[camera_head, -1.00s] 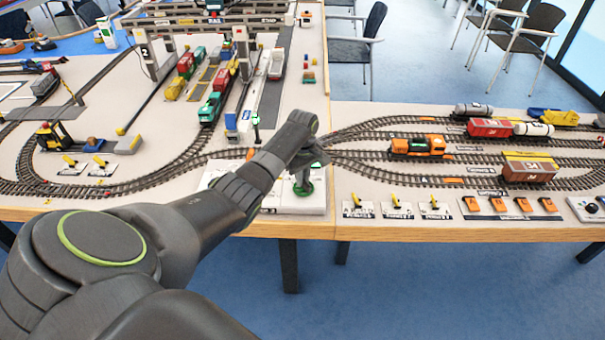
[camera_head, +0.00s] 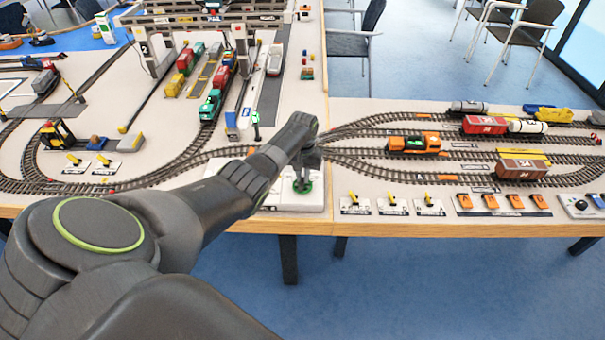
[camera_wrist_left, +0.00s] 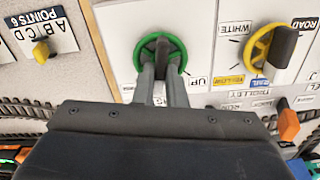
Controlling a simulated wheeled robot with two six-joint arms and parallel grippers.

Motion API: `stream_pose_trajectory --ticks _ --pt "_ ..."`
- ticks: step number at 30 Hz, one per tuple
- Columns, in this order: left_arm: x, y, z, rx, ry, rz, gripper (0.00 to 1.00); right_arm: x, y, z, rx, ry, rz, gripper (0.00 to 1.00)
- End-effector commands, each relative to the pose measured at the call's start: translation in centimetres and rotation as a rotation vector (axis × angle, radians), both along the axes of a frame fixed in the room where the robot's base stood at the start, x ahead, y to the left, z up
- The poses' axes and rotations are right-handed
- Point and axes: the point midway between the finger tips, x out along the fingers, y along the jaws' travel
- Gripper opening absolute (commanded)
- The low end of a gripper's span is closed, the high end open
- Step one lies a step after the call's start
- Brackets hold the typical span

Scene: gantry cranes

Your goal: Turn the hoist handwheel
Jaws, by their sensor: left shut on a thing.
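A green handwheel (camera_wrist_left: 160,37) with a dark bar across it stands on a white panel (camera_wrist_left: 120,25) marked "UP". The wheel shows partly in the head view (camera_head: 302,187), under my left wrist at the table's front edge. My left gripper (camera_wrist_left: 163,68) has its two fingers close together at the wheel's bar and is shut on it. The fingers hide the lower part of the wheel. In the head view the left gripper (camera_head: 305,165) is small and pointing down. My right gripper is in neither view.
A yellow handwheel (camera_wrist_left: 258,48) with a dark bar sits close to the right of the green one in the wrist view. A small yellow lever (camera_wrist_left: 41,52) is to the left. Tracks with wagons and an orange locomotive (camera_head: 413,143) lie to the right in the head view.

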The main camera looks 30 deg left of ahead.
Motion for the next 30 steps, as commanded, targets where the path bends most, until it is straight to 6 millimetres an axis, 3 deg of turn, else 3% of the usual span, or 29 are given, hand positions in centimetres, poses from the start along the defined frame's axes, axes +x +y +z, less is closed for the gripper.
stream_pose_trajectory --ticks 9,24,25,30 --pt "0.18 0.0 0.21 0.002 -0.005 -0.108 0.0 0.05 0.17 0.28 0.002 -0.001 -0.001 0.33" --pt "0.22 0.0 0.22 0.002 -0.007 -0.126 0.0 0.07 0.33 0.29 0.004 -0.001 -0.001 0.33" --pt "0.22 0.0 0.22 0.002 -0.007 -0.126 0.12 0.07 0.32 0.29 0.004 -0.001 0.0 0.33" --pt "0.15 -0.01 0.15 0.002 -0.005 -0.126 0.33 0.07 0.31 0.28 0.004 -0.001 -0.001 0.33"
